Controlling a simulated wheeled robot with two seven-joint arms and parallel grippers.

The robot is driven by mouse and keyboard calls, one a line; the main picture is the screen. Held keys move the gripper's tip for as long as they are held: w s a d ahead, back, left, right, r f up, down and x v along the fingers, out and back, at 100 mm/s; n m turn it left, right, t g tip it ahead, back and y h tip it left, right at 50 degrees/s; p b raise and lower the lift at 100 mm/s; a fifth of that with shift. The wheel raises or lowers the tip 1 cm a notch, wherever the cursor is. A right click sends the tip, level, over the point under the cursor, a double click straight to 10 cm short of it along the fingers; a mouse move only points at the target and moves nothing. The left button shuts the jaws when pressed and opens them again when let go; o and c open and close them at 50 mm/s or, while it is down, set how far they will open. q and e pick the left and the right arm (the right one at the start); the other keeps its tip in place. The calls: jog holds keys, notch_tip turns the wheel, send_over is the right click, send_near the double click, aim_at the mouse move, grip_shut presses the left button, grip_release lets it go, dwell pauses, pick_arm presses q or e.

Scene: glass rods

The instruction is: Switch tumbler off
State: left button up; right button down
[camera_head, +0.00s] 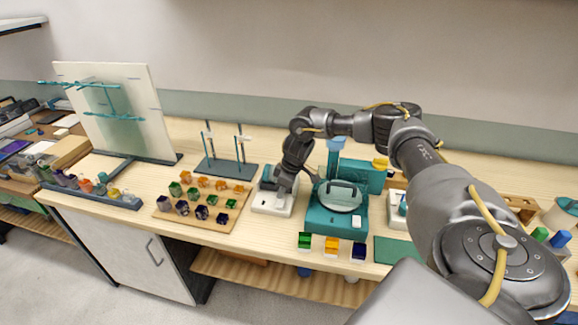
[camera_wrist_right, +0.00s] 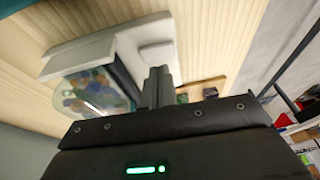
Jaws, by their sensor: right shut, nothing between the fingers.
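The tumbler (camera_head: 264,207) is a white-based device on the table, left of the teal machine. In the right wrist view its white housing (camera_wrist_right: 85,52) shows, with a clear drum (camera_wrist_right: 92,92) of coloured stones. My right gripper (camera_head: 284,188) is over the front part of the tumbler. It is shut and empty, as the closed fingers (camera_wrist_right: 159,74) show in the wrist view. I cannot tell whether the fingertips touch the button. My arm hides part of the tumbler. My left gripper is out of view.
The teal machine (camera_head: 322,222) with a round plate stands close on the right. A wooden board (camera_head: 165,213) with several coloured cubes lies on the left. A dark stand (camera_head: 225,168) is behind. Small coloured blocks (camera_head: 331,246) lie along the front edge.

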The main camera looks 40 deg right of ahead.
notch_tip(320, 180, up, 3)
jog(key=shift+w+d+f+p, duration=0.1)
jog(key=shift+p, duration=0.7)
jog(key=shift+d+r+b, duration=0.3)
jog(key=shift+b, duration=0.8)
notch_tip(320, 180, up, 6)
jog(key=b, duration=0.2)
send_over(284, 202)
jog(key=s+d, duration=0.1)
jog(key=d, duration=0.1)
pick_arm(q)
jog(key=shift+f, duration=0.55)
pick_arm(e)
jog(key=shift+v, duration=0.9)
jog(key=shift+a, duration=0.2)
